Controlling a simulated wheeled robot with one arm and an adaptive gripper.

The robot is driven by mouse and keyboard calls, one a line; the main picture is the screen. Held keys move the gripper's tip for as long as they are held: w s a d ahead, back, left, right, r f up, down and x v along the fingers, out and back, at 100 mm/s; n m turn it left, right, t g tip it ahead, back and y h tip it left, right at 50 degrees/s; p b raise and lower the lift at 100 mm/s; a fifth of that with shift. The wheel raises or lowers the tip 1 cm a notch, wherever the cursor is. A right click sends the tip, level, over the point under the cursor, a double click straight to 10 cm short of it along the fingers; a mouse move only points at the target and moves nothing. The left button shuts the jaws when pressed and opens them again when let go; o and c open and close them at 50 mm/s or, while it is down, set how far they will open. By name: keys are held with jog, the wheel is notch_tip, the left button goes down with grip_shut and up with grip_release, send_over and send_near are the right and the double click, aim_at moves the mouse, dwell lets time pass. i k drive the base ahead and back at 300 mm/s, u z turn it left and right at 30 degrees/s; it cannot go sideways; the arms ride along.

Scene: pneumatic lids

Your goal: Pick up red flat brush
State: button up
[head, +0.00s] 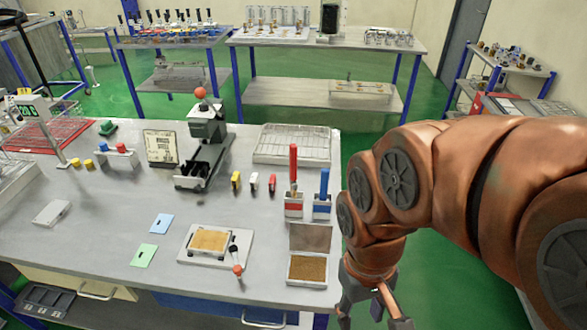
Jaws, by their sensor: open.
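The red flat brush (293,163) stands upright with its red handle up, in a red-and-white holder (293,206) near the right edge of the grey table. Its lower end is hidden in the holder. A shorter blue-handled tool (324,183) stands in a blue-and-white holder (321,207) just to its right. My gripper (374,312) hangs at the bottom of the view, right of the table's edge and nearer to me than the brush. It points down, its fingers are spread, and nothing shows between them. It is well apart from the brush.
An open box with a brown pad (307,269) lies in front of the holders. A wire rack (291,142) lies behind them. Small yellow, white and red items (254,181) stand to the left. A lever device (215,248) sits front left of the holders. Green floor is free beyond the table's right edge.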

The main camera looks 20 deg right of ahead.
aim_at(292, 147)
jog(key=k, duration=1.25)
jog(key=u, duration=0.5)
jog(key=i, duration=0.75)
jog(key=u, duration=0.6)
